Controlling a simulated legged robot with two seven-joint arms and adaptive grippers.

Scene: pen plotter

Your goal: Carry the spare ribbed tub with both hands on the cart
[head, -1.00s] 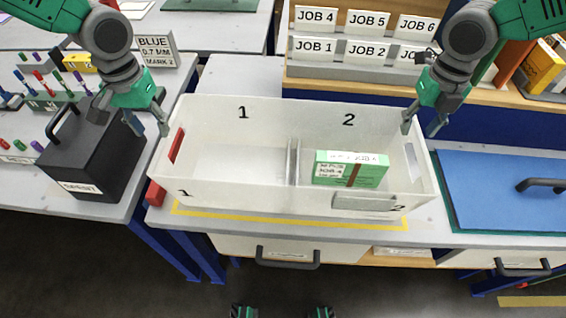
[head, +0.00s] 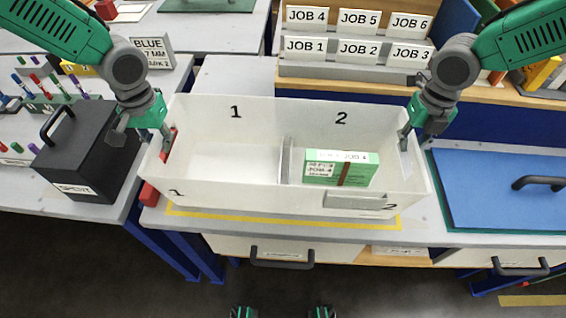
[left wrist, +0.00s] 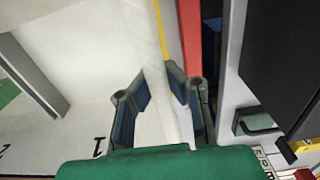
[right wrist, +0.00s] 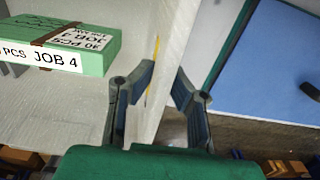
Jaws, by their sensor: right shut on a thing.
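The white two-compartment tub (head: 237,203) stands on the grey worktop, within a yellow outline, with 1 and 2 marked on its walls. A green JOB 4 box (head: 340,168) lies in compartment 2; it also shows in the right wrist view (right wrist: 68,42). Compartment 1 is empty. My left gripper (head: 145,138) is at the tub's left end wall, fingers on both sides of it, closed in on the wall in the left wrist view (left wrist: 160,75). My right gripper (head: 408,137) is shut on the right end wall, seen also in the right wrist view (right wrist: 166,72).
A black handled case (head: 85,155) stands close to the left, with a red object (head: 150,193) by the tub's left end. A blue panel with a dark handle (head: 490,195) lies to the right. A rack of JOB cards (head: 355,70) stands behind.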

